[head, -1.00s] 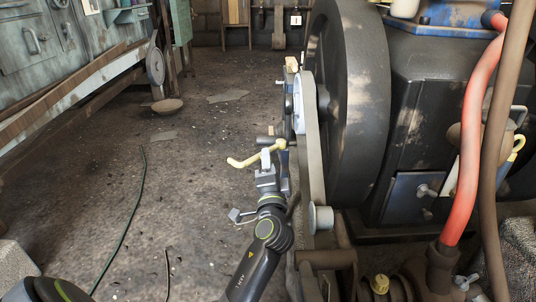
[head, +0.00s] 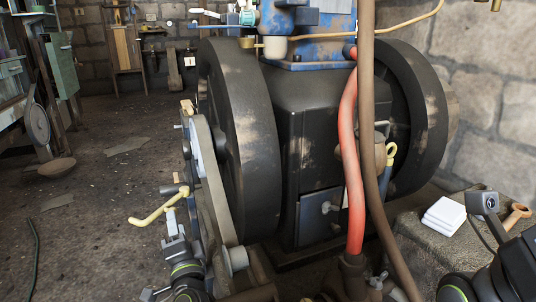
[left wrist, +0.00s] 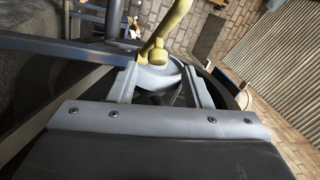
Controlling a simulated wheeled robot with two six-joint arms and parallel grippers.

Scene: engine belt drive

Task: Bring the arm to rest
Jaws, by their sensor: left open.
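My left gripper (head: 171,220) is open, just below and beside the yellow crank handle (head: 156,210) at the lower left of the head view. In the left wrist view, the two fingers (left wrist: 163,85) stand apart with nothing held between them. The yellow handle (left wrist: 155,47) shows just beyond them there; whether it touches a finger I cannot tell. The flat belt (head: 215,195) runs from an upper pulley to the small grey pulley (head: 236,259), right of my left gripper.
The engine's big dark flywheel (head: 238,140) stands right of the belt. A red hose (head: 351,160) and a brown pipe cross in front of the engine. A white block (head: 443,217) and a brown tool (head: 515,214) lie on the right ledge. The floor at left is mostly open.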

